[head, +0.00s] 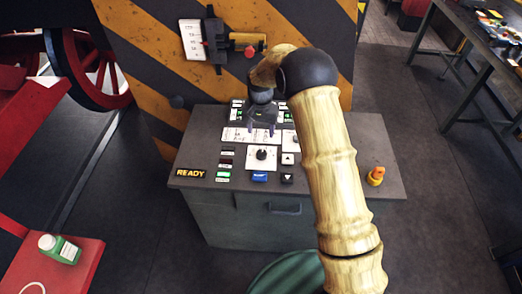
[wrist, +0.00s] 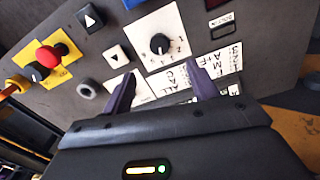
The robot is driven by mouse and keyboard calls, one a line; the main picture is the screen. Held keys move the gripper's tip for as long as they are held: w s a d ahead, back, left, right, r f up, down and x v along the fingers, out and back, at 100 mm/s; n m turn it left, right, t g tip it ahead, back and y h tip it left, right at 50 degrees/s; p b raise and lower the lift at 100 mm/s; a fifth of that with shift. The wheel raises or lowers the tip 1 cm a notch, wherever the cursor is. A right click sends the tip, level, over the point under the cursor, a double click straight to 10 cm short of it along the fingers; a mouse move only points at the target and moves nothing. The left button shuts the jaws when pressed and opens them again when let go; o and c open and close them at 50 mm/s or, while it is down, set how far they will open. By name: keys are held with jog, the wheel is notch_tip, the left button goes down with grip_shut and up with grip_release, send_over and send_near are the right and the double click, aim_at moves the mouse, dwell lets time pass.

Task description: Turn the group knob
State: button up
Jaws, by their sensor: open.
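A black rotary knob (head: 262,153) sits on a white numbered plate on the sloping control panel (head: 210,130). In the wrist view the knob (wrist: 160,43) stands beyond my fingertips, roughly centred between them, with a small light pointer mark. I take it for the group knob; its label is too small to read. My gripper (head: 262,130) is over the panel, on the far side of the knob. Its two purple fingers (wrist: 160,73) are spread apart and empty, not around the knob. A second white plate (wrist: 125,85) is partly hidden by a finger.
Arrow buttons (head: 287,158), a blue button (head: 259,177) and a READY display (head: 191,173) are near the knob. A red mushroom button (wrist: 48,56) and an orange-topped piece (head: 376,175) are on the panel.

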aim_at(262, 153)
jog(key=f+p, duration=0.1)
jog(key=f, duration=0.3)
jog(key=f+p, duration=0.1)
jog(key=f, duration=0.2)
jog(key=f+p, duration=0.2)
jog(key=f, duration=0.2)
jog(key=shift+w+d+f, duration=0.2)
jog(key=shift+d+f, duration=0.1)
jog(key=shift+s+a+f, duration=0.1)
jog(key=shift+a+f, duration=0.3)
jog(key=shift+f, duration=0.2)
jog(key=shift+d, duration=0.1)
jog(key=shift+d, duration=0.2)
jog(key=c, duration=1)
